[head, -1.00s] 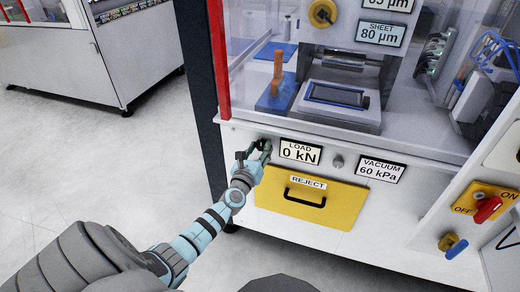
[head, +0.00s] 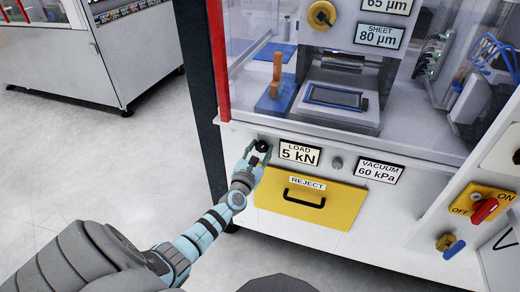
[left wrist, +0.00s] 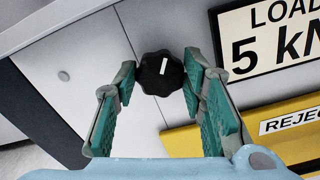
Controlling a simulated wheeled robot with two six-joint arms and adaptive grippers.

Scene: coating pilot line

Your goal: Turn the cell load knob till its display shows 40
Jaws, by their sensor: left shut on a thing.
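The load knob (left wrist: 150,82) is black and lobed, with a white mark pointing nearly straight up in the left wrist view. In the head view the knob (head: 262,146) sits on the white front panel, left of the load display (head: 299,153), which reads 5 kN. The display also shows in the left wrist view (left wrist: 268,42). My left gripper (head: 257,154) is shut on the knob, with one teal-padded finger on each side of it in the left wrist view (left wrist: 160,85). My right gripper is not in view.
A yellow reject drawer (head: 310,205) with a black handle is just below. A small grey knob (head: 336,163) and the vacuum display (head: 378,171), reading 60 kPa, are to the right. A red-edged clear guard stands above. The floor at left is clear.

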